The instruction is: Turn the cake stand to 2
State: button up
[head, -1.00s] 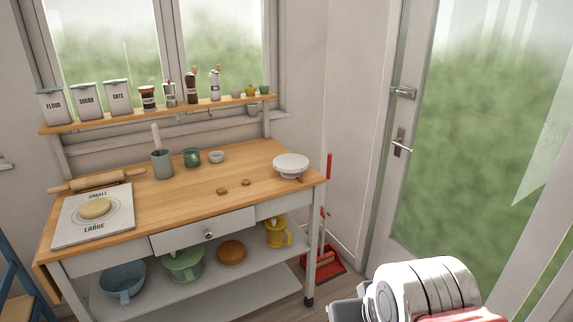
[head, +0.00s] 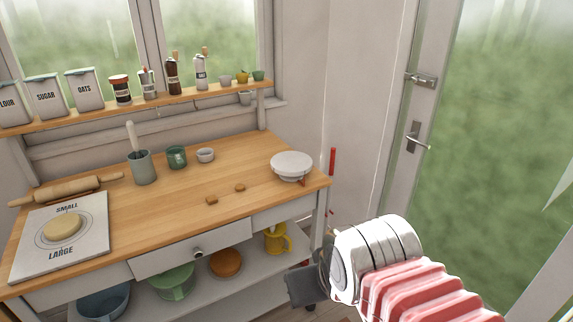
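The cake stand (head: 292,163) is a round white plate on a low base at the right end of the wooden worktop. A small reddish-brown part shows below its front rim. No numbers can be read on it from here. My arm rises from the lower right, and its dark grey end, my gripper (head: 307,284), is in front of the table's right front leg. It is below worktop height in the picture and apart from the cake stand. Its fingers are too small and partly hidden to tell open from shut.
Two small brown pieces (head: 225,194) lie left of the stand. A green mug (head: 176,157), a small bowl (head: 206,155) and a utensil crock (head: 143,167) stand behind. A dough board (head: 92,222) and rolling pin (head: 65,190) are at left. The worktop's front right is clear.

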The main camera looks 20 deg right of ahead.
aim_at(286, 164)
jog(key=u, duration=0.2)
jog(key=i, duration=1.1)
jog(key=u, duration=0.2)
